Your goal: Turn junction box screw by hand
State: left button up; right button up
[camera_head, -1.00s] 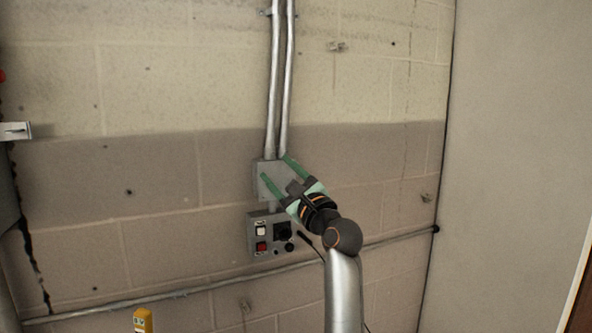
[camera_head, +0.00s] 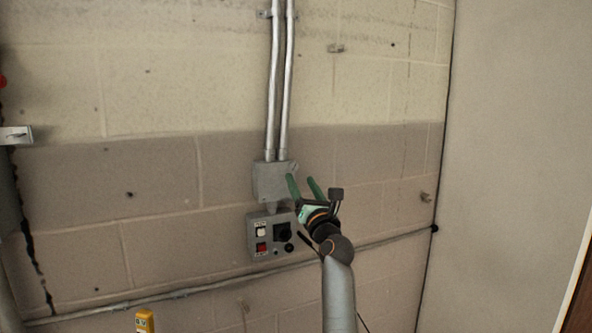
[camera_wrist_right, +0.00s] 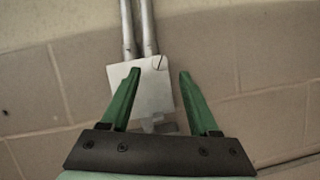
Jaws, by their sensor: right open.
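The grey junction box (camera_head: 268,182) is on the wall below two metal conduits. It also shows in the right wrist view (camera_wrist_right: 150,90), where a slotted screw (camera_wrist_right: 160,62) shows near its upper right corner. My right gripper (camera_head: 301,178) is open, with green fingers pointing up beside the right part of the box. In the right wrist view the right gripper (camera_wrist_right: 160,72) has its left fingertip over the box and its right fingertip to the right of it. The screw lies in the gap between the fingertips, and nothing is held. My left gripper is not in view.
A control box (camera_head: 268,236) with a white and a red switch and black knobs is just below the junction box. A thin conduit (camera_head: 170,294) runs along the wall below. A yellow object (camera_head: 145,321) stands at the bottom edge.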

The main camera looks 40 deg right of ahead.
aim_at(294, 168)
jog(key=shift+p+x, duration=0.3)
jog(key=shift+x, duration=2.3)
grip_shut()
